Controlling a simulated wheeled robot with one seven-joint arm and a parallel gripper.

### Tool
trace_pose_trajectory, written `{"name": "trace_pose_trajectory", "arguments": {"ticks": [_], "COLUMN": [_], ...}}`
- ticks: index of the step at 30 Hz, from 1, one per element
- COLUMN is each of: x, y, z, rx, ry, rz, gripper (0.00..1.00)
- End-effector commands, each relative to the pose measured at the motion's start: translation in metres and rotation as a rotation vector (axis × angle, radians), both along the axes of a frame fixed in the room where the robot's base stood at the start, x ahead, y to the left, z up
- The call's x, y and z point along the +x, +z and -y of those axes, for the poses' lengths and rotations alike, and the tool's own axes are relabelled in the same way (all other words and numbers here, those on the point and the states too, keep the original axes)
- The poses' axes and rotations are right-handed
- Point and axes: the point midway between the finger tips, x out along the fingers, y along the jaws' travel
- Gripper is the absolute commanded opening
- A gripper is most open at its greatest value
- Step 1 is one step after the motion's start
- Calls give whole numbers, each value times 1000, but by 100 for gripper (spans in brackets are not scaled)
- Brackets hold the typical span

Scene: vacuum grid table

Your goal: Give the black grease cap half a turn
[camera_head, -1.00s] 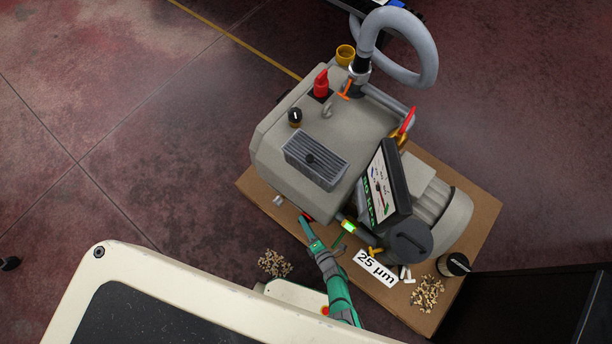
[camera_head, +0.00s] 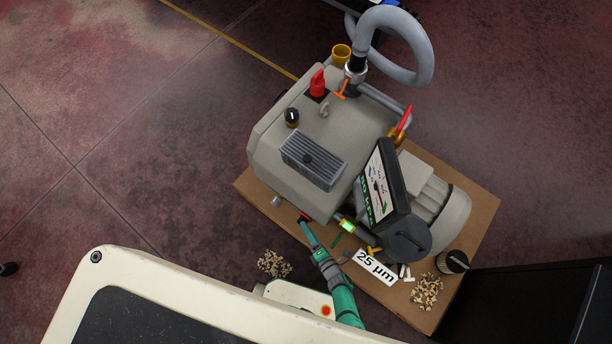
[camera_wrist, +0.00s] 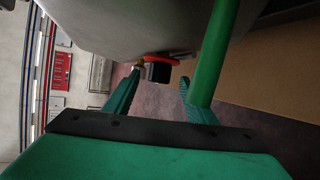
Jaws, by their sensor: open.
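My gripper (camera_wrist: 159,78) is open, its two green fingers apart with nothing between them. In the wrist view, a small black cap-like piece (camera_wrist: 158,72) with a red part (camera_wrist: 162,60) shows beyond the fingertips, on the side of the grey machine; I take it for the black grease cap. The fingertips appear short of it. The cap's far side is hidden.
A green rod (camera_wrist: 216,50) runs close beside the right finger. A lit indicator (camera_head: 347,226) and tilted display panel (camera_head: 377,190) stand right of my arm. Another black knob (camera_head: 292,117) is on top. A black-lidded jar (camera_head: 455,262) stands on the cardboard (camera_head: 478,212).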

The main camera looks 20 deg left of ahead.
Motion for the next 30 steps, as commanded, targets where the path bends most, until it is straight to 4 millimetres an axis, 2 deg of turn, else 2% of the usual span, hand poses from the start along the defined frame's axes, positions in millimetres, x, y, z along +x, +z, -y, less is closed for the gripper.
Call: {"name": "trace_pose_trajectory", "arguments": {"ticks": [1,6,12,26,30], "x": [-6,-26,-42,-47,-47], "y": [3,13,21,24,32], "z": [10,27,43,49,56], "rx": [-4,-4,-3,-1,21], "ry": [-3,2,3,-3,-37], "rz": [-1,-1,-2,-1,-21], "gripper": [51,51,51,51,51]}}
